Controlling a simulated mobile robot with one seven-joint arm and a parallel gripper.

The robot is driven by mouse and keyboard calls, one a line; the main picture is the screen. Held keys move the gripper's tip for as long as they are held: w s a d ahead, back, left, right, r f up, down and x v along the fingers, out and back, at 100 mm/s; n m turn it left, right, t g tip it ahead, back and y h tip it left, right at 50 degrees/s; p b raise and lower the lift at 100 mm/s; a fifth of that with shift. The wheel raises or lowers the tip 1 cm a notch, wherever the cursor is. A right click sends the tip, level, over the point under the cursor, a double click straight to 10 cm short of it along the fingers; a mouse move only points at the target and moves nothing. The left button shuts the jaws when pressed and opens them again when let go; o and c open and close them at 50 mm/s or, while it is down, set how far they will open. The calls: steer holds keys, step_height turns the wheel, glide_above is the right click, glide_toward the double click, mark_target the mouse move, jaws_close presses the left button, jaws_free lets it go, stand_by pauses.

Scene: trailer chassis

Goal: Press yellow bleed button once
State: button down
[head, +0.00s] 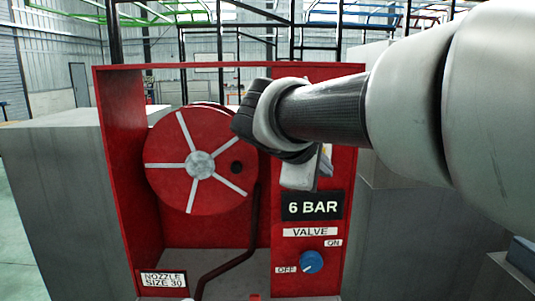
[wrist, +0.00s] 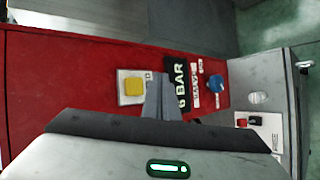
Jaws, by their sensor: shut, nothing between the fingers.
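The yellow bleed button (wrist: 133,88) sits on a white plate on the red panel in the wrist view. In the head view my arm and gripper hide most of that spot. My gripper (head: 318,183) is shut and empty in front of the panel, above the 6 BAR sign. In the wrist view its closed fingers (wrist: 158,92) appear just to the right of the button and overlap the plate's edge. I cannot tell how far the fingertips are from the panel.
A blue valve knob (head: 312,262) lies below the black 6 BAR sign (head: 312,206), between OFF and ON labels. A red hose reel (head: 170,150) fills the cabinet's left side. A plate with red and black parts (wrist: 248,121) shows in the wrist view.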

steer(key=shift+w+p, duration=0.45)
steer(key=shift+w, duration=2.4)
steer(key=shift+w, duration=0.15)
steer(key=shift+w, duration=0.3)
steer(key=shift+w, duration=0.5)
steer(key=shift+s, duration=0.1)
stand_by(0.5)
steer(key=shift+s+b, duration=0.3)
steer(key=shift+s, duration=0.55)
steer(key=s+b, duration=0.1)
steer(key=s, duration=0.4)
steer(key=shift+b, duration=0.3)
